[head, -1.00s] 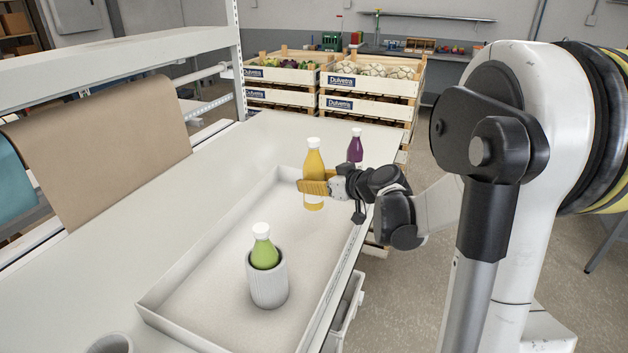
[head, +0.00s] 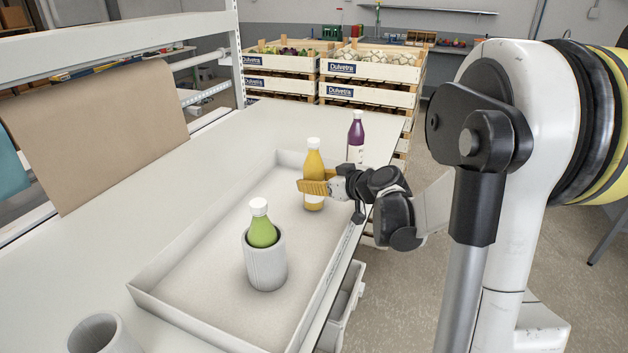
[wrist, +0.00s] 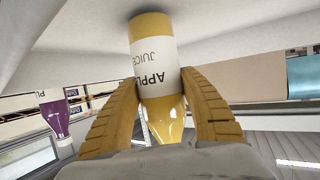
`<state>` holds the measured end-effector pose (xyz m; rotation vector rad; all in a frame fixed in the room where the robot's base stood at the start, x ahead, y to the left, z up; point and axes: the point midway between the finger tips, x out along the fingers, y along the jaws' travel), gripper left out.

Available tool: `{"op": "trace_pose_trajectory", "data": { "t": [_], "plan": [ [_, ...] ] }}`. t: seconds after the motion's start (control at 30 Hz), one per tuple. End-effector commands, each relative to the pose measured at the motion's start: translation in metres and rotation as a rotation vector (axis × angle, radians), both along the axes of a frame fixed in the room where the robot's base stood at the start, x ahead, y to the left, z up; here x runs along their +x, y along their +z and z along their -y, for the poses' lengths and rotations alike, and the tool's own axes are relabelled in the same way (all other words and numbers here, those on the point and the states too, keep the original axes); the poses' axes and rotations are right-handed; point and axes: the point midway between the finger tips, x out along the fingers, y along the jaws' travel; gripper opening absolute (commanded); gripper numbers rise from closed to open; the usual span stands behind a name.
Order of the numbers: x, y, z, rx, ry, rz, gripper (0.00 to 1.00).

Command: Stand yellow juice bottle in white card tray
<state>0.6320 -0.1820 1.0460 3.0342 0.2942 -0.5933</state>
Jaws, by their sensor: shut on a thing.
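The yellow juice bottle (head: 313,165) is upright with a white cap, inside the far end of the white card tray (head: 195,318). My gripper (head: 316,187) is shut on it from the right; in the wrist view its yellow fingers (wrist: 160,110) press both sides of the bottle (wrist: 160,75), which carries an "APPLE JUICE" label. The wrist view is upside down, and the bottle's base appears at or very close to the tray floor; I cannot tell whether it touches.
A green bottle (head: 262,232) stands in a ribbed grey cup (head: 265,268) in the tray's near part. A purple bottle (head: 356,140) stands beyond the tray. Another grey cup (head: 96,335) is at the near left. The tray's middle is free.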

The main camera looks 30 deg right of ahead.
Motion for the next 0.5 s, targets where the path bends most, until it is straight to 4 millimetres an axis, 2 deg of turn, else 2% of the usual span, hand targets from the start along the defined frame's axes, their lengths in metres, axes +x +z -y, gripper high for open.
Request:
{"op": "trace_pose_trajectory", "data": {
  "t": [0.3,0.33,0.4,0.5],
  "plan": [
    [0.0001,-0.0009,0.0001,0.0,0.0,0.001,0.09],
    [0.0001,-0.0009,0.0001,0.0,0.0,0.001,0.59],
    [0.0002,-0.0009,0.0001,0.0,0.0,0.001,0.74],
    [0.0001,-0.001,0.0001,0.0,0.0,0.001,0.74]
  ]
}}
